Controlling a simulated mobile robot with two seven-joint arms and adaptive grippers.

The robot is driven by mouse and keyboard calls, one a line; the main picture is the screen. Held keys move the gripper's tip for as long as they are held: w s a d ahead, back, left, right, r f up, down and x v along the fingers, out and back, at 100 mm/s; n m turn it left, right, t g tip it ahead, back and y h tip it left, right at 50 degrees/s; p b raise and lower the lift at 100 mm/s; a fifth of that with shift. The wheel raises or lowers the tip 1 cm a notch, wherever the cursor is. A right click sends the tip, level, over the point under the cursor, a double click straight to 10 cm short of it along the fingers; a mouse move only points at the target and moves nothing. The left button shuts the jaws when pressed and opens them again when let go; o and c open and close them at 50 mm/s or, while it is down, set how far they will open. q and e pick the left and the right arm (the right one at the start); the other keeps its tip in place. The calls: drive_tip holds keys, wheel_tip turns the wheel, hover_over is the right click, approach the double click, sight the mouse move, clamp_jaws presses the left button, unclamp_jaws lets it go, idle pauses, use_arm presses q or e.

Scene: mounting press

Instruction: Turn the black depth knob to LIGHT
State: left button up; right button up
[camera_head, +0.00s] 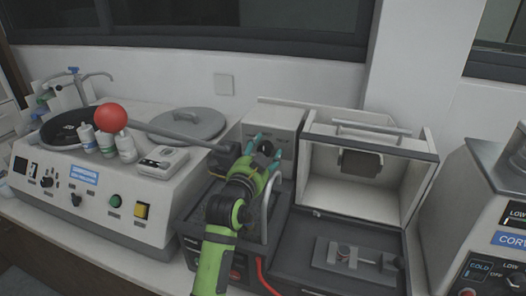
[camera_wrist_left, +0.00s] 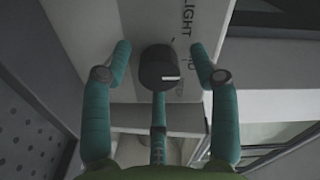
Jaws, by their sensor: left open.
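The black depth knob (camera_wrist_left: 157,67) sits on the pale front panel of the press (camera_head: 283,121). Its white pointer line points right in the left wrist view, towards the lower, hard-to-read label and away from the word LIGHT (camera_wrist_left: 187,18). The knob also shows as a dark disc in the head view (camera_head: 266,147). My left gripper (camera_wrist_left: 161,50) is open, with a teal finger on each side of the knob and a third below it. Gaps show between the two side fingers and the knob. My right gripper is in neither view.
A lever with a red ball (camera_head: 111,117) reaches across to the left of my gripper. An open-lidded box (camera_head: 361,199) stands right of the press. A grey-white polishing machine (camera_head: 109,199) with bottles is at left; another machine (camera_head: 493,225) is at right.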

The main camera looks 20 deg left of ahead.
use_arm(q)
drive_tip(key=c, duration=1.1)
drive_tip(key=shift+c, duration=0.2)
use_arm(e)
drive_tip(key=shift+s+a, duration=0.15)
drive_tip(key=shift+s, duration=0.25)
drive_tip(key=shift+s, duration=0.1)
